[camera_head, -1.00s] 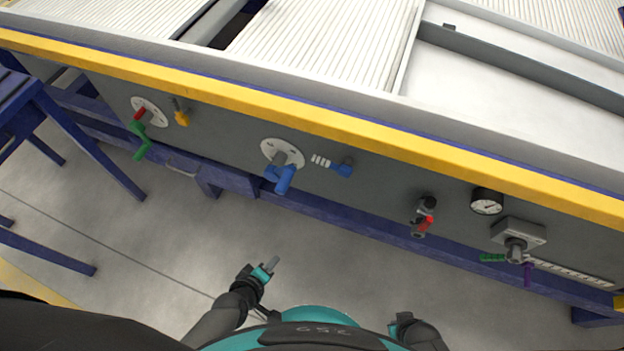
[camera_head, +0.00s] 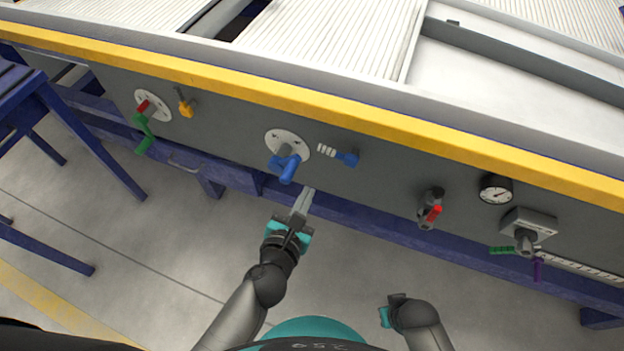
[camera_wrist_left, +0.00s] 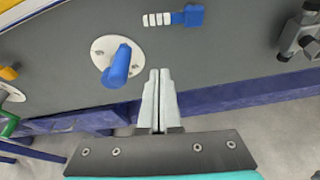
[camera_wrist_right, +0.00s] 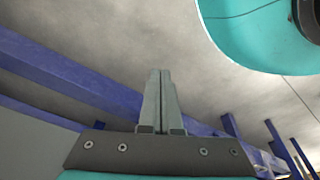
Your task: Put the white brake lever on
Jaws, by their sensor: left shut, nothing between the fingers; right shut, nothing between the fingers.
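On the grey panel, a short lever with white ribs and a blue end (camera_head: 338,153) lies to the right of a round white plate (camera_head: 304,144) that carries a blue handle (camera_head: 287,168). The striped lever also shows at the top of the left wrist view (camera_wrist_left: 176,18). It is the only white-marked lever I see. My left gripper (camera_head: 307,194) is shut and empty, below the blue handle and apart from it. In the left wrist view its fingertips (camera_wrist_left: 158,73) point at the panel, right of the handle. My right gripper (camera_wrist_right: 160,74) is shut and empty, low over the floor, away from the panel.
A red-handled valve (camera_head: 431,209), a gauge (camera_head: 495,188) and a box with green and purple levers (camera_head: 527,230) are on the panel's right. A green-handled plate (camera_head: 152,106) and a yellow lever (camera_head: 185,105) are on its left. A blue beam (camera_head: 370,217) runs below.

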